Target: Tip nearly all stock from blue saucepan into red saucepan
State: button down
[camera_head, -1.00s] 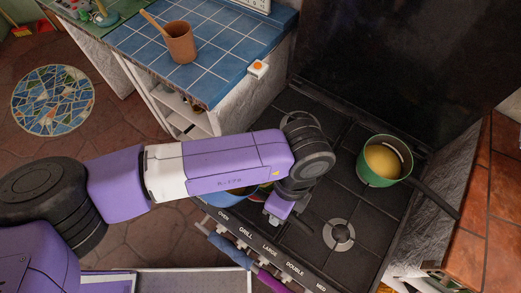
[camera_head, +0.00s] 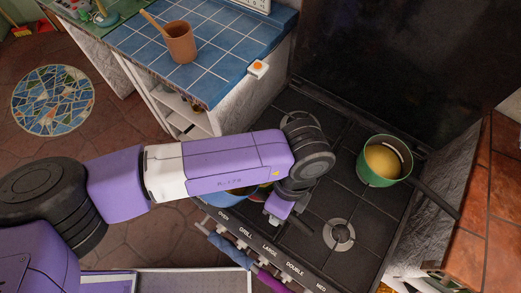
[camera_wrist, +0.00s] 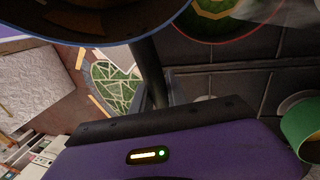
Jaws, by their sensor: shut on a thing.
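The blue saucepan (camera_head: 230,196) is mostly hidden under my arm at the stove's front left. In the wrist view its blue-rimmed edge (camera_wrist: 88,43) fills the upper left, and its dark handle (camera_wrist: 148,70) runs down into my gripper. My gripper (camera_wrist: 158,98) is shut on that handle; in the head view it (camera_head: 283,212) is over the front of the stove. A red-rimmed pan (camera_wrist: 218,42), apparently the red saucepan, is cut off at the top of the wrist view, beside the blue one. My arm mostly hides it in the head view. I cannot tell how much stock either holds.
A green saucepan (camera_head: 378,180) with yellowish contents stands on the right of the stove (camera_head: 340,205), its handle pointing to the lower right. A blue-tiled counter (camera_head: 225,50) holds a brown pot (camera_head: 180,46). A dark panel (camera_head: 400,60) rises behind the stove.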

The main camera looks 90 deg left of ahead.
jog(key=shift+s+d+f+g+h, duration=0.1)
jog(key=shift+s+g+h, duration=0.15)
jog(key=shift+g, duration=0.55)
jog(key=shift+s+f+g+h, duration=0.1)
jog(key=shift+s+g+h, duration=0.15)
jog(key=shift+g, duration=0.55)
jog(key=t, duration=0.2)
jog(key=w+t+y, duration=0.1)
jog(key=shift+r, duration=0.25)
